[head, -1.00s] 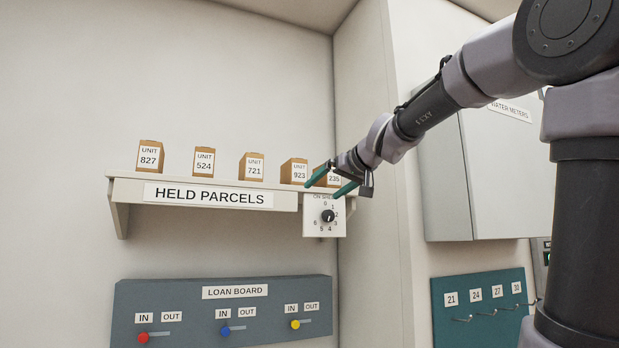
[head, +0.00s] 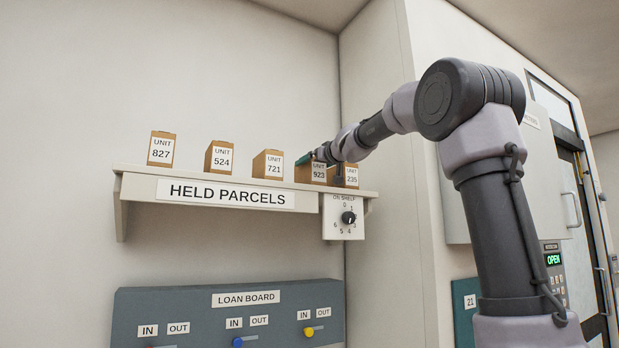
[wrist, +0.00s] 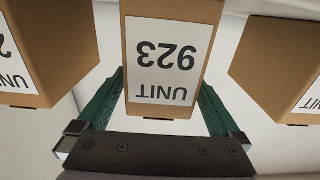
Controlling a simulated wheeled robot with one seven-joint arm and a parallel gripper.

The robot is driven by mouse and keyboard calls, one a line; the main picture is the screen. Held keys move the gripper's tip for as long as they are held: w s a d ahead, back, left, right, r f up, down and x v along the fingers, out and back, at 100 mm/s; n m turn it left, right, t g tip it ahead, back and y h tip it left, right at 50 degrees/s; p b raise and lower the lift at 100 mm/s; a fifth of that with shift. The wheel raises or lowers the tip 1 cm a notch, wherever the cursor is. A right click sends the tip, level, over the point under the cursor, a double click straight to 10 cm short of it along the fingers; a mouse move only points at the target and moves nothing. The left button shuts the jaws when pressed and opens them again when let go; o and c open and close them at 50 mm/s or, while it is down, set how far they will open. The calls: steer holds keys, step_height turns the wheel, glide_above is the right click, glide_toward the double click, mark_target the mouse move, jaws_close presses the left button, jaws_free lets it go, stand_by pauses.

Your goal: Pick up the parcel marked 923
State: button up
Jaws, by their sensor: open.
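The parcel marked 923 (head: 312,171) is a brown box with a white label, on the shelf between parcels 721 and 235. In the wrist view the parcel marked 923 (wrist: 165,55) shows upside down, between the two green fingers. My gripper (wrist: 162,100) is open, with one finger on each side of the box. I cannot tell whether the fingers touch it. In the head view my gripper (head: 319,158) is at the upper part of parcel 923 and partly covers it.
The held-parcels shelf (head: 140,190) also carries parcels 827 (head: 161,149), 524 (head: 219,158), 721 (head: 267,164) and 235 (head: 346,175). In the wrist view neighbouring parcels stand close on both sides. A dial (head: 348,218) hangs below the shelf; a loan board (head: 220,320) is lower.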

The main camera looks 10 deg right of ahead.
steer(key=shift+x, duration=1.05)
steer(key=c, duration=1.5)
steer(key=shift+s+r, duration=0.1)
steer(key=shift+r, duration=0.05)
jaws_close()
steer(key=shift+r, duration=0.15)
